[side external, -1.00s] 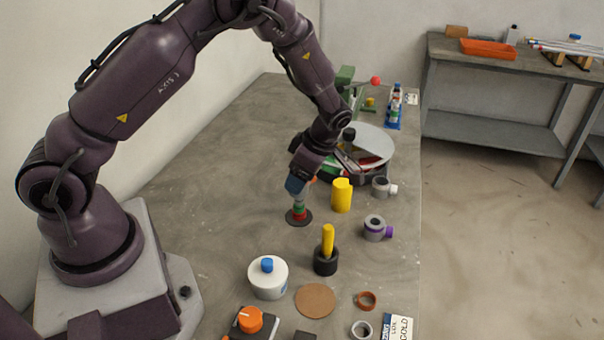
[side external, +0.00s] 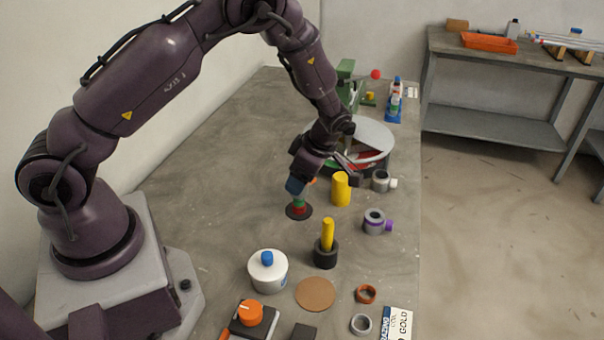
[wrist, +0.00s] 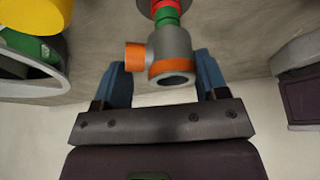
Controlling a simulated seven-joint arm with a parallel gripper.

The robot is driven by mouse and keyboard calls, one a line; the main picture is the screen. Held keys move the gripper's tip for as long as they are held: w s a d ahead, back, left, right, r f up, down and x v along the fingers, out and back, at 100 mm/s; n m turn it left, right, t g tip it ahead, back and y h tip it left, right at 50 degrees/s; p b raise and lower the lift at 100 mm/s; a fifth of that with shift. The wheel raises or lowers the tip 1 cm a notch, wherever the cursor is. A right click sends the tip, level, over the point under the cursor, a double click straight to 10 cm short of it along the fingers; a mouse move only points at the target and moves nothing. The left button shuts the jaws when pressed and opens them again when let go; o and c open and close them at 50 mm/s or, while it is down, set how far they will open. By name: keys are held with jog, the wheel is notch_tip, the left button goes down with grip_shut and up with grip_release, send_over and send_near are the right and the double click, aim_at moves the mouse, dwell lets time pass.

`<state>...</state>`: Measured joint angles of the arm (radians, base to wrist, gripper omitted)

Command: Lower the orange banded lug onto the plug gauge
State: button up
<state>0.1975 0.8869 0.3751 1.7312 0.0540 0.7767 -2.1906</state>
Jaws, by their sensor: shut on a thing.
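The orange banded lug (wrist: 174,46) is a grey tube with an orange ring at its near end and an orange-banded side stub. My gripper (side external: 296,188) is shut on it, with a blue finger on each side in the wrist view (wrist: 161,62). In the side view the fingers mostly hide the lug; a bit of orange (side external: 311,181) shows beside them. The plug gauge (side external: 299,208), with green and red bands on a dark round base, stands directly below. Its green and red part (wrist: 166,12) lines up with the lug's far end in the wrist view. How far the lug sits over it is hidden.
A yellow cylinder (side external: 340,190) stands close right of my gripper. A purple-banded grey lug (side external: 375,222), a yellow pin in a black base (side external: 326,248) and a white jar (side external: 267,272) stand nearer. A round turntable (side external: 368,137) is behind. The table left of the gauge is clear.

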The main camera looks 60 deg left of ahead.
jog(key=shift+f, duration=0.2)
jog(key=shift+f, duration=1.5)
jog(key=o, duration=1)
jog(key=shift+o, duration=0.5)
notch_tip(320, 180, up, 9)
dwell(0.6)
